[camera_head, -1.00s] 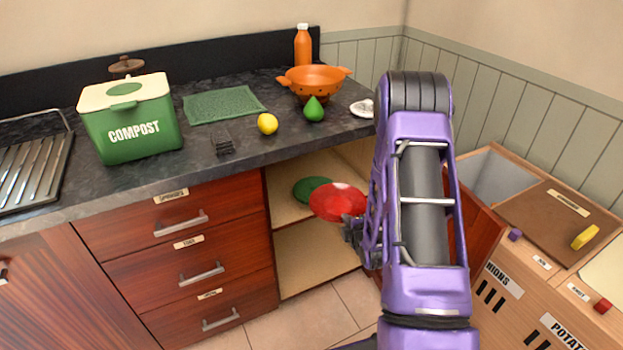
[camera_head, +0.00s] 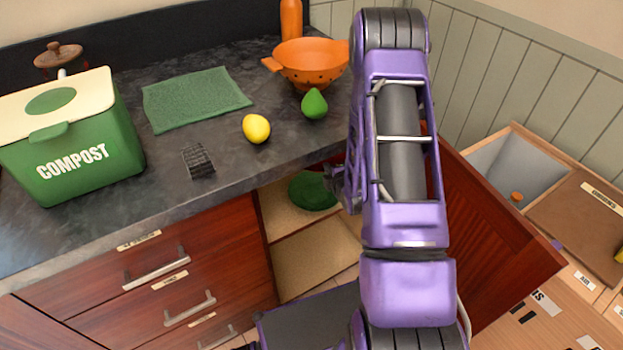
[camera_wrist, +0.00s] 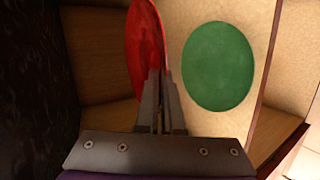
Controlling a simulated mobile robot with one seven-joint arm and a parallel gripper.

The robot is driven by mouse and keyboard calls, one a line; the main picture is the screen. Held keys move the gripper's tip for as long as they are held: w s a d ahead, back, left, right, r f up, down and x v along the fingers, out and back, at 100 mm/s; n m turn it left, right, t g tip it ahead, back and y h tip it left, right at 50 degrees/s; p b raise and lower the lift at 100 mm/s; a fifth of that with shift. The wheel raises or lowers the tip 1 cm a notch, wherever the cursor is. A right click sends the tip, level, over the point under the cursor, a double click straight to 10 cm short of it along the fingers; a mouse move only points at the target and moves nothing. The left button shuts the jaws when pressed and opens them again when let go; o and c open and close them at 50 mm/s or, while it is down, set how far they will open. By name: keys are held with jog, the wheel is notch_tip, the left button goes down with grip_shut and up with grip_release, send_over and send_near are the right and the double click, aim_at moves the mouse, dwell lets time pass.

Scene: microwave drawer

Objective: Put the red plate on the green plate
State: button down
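The green plate (camera_head: 313,190) lies flat on the upper shelf of the open cabinet under the counter. It shows in full in the wrist view (camera_wrist: 219,66). The red plate (camera_wrist: 146,48) is gripped at its edge by my gripper (camera_wrist: 160,105), whose fingers are closed together on it. In the wrist view the red plate appears steeply tilted, to the left of the green plate and apart from it in the picture. In the head view only a sliver of red shows under the counter edge; my arm and the counter hide the rest.
The cabinet door (camera_head: 490,235) stands open at the right of my arm. The counter edge (camera_head: 225,185) overhangs the shelf. A lower shelf (camera_head: 315,258) is empty.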

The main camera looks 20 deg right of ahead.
notch_tip(320, 180, down, 10)
jog(key=shift+w+r+b, duration=0.1)
jog(key=shift+w+b, duration=0.05)
jog(key=shift+b, duration=0.7)
jog(key=shift+f, duration=0.25)
jog(key=shift+f, duration=0.15)
jog(key=c, duration=1.1)
grip_release()
jog(key=shift+o, duration=0.2)
jog(key=shift+s+r, duration=0.25)
jog(key=shift+r, duration=0.25)
jog(key=p+v, duration=0.1)
jog(key=v, duration=1)
jog(key=shift+s, duration=0.25)
